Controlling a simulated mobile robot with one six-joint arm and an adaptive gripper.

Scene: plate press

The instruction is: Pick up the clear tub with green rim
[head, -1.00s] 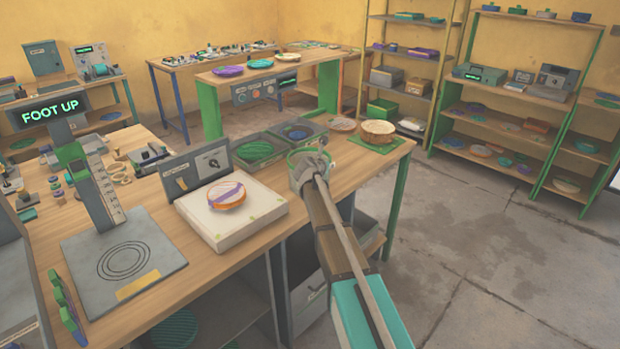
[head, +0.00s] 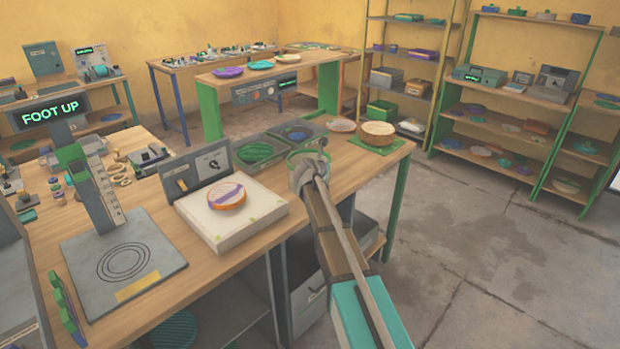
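The clear tub with green rim (head: 293,157) stands on the front wooden bench, right of the white press block. Only parts of its rim and side show, because my gripper covers much of it. My gripper (head: 311,163) is grey and reaches the tub from the front, overlapping it in the picture. The fingers blend with the tub, so I cannot tell whether they touch it or are open or shut.
A white block (head: 250,223) with an orange and purple plate (head: 226,195) lies to the left.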

